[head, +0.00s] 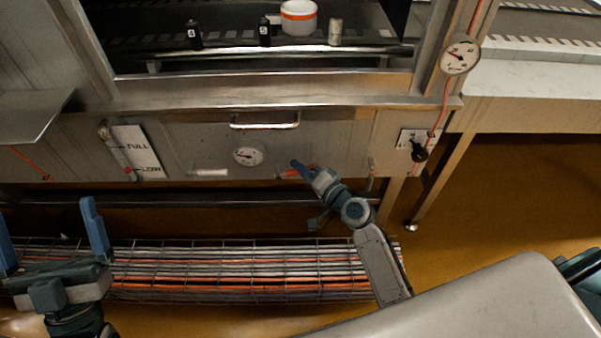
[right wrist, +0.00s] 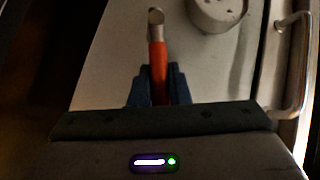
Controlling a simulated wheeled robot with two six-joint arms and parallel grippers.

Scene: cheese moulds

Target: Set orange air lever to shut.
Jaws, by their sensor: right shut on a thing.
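A white-handled lever (head: 210,172) is left of the gauge. A bar handle (head: 264,122) is above.

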